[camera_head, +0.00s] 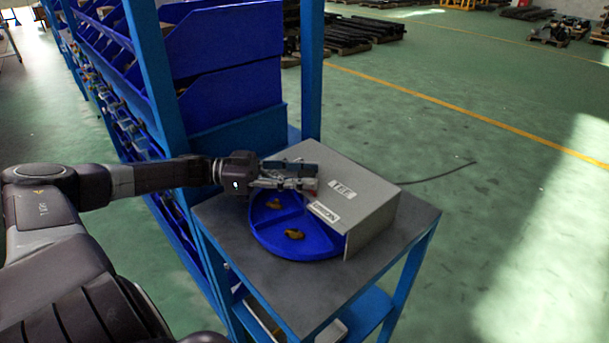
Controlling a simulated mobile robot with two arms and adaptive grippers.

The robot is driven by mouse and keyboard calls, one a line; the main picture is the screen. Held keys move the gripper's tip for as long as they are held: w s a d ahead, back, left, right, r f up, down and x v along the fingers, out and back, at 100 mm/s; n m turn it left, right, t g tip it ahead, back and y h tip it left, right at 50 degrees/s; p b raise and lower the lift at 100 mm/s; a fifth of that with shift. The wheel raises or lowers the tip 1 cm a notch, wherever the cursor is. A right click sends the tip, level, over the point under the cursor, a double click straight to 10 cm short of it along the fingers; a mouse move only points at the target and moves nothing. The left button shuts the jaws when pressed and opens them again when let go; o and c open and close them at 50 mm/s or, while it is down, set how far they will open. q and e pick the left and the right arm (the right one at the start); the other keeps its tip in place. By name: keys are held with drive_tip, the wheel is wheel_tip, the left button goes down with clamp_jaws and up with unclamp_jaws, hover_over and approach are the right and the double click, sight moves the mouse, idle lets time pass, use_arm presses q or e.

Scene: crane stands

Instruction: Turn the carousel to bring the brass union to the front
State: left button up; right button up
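The carousel (279,240) is a round blue tray with raised dividers on a grey-topped stand. A grey box-like cover (355,195) hides its right and rear part. Two small brass-coloured pieces lie in separate visible compartments: one piece (274,204) farther back, another piece (293,234) nearer the front. I cannot tell whether either is the brass union. My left gripper (312,178) is over the rear of the carousel, beside the cover's left edge. Its fingers point right; whether they touch the tray or cover is unclear. No held object is visible. My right gripper is out of view.
Blue shelving with large bins (230,95) stands directly behind and left of the stand. The grey stand top (300,305) has bare room in front of the carousel. Open green floor (500,190) lies to the right, with a dark cable near the stand.

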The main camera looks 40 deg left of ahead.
use_arm(q)
drive_tip(key=shift+o, duration=1.1)
wheel_tip(320, 180, up, 10)
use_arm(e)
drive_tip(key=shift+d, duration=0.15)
use_arm(q)
drive_tip(key=shift+f, duration=0.1)
